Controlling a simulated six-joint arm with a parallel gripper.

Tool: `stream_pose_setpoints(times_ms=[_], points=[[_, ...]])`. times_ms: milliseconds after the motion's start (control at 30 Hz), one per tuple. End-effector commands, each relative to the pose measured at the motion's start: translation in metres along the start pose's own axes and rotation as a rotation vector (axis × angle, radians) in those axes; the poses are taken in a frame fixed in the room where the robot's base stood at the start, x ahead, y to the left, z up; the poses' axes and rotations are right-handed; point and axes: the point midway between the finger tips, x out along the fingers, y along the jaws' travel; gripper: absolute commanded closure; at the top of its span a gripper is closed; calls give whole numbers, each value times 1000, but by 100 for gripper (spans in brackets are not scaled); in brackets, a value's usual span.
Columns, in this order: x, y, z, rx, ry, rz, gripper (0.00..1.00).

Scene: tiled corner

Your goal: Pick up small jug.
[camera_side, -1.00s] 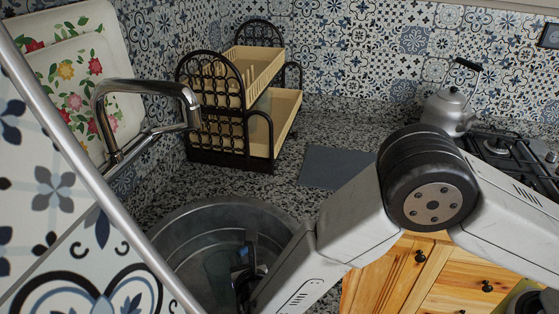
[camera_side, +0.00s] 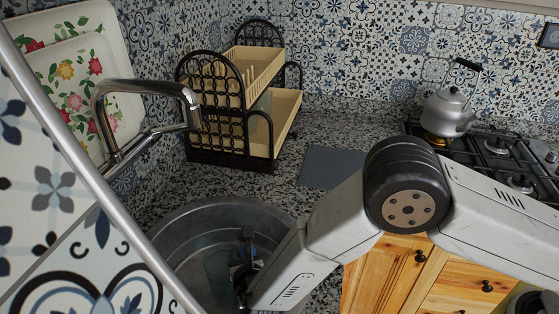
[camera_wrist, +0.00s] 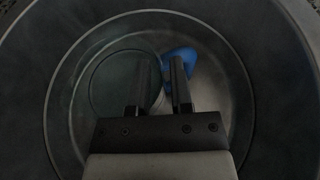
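My gripper (camera_wrist: 161,75) points down into the round metal sink (camera_wrist: 240,110). Its two fingers are apart, with a gap between them. Under the left finger is a dim, see-through round rim (camera_wrist: 95,82), which may be the small jug; its right edge runs near the gap between the fingers. A bright blue thing (camera_wrist: 180,56) lies behind the fingertips, partly hidden by the right finger; I cannot tell what it is. In the side view my gripper (camera_side: 240,280) is dark inside the sink, and the jug is not clear there.
The sink wall (camera_side: 190,225) surrounds my gripper. A chrome tap (camera_side: 150,85) arches over the sink's left side. A dish rack (camera_side: 235,120) stands behind it. A grey mat (camera_side: 330,167) lies on the counter, and a kettle (camera_side: 448,112) sits on the stove at right.

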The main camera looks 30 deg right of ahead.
Motion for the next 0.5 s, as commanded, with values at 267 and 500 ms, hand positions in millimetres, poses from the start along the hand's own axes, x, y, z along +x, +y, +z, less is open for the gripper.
stream_pose_setpoints(times_ms=[267,500], points=[[0,0,-1,-1,1,-1,100],[0,0,-2,-3,5,0,100]])
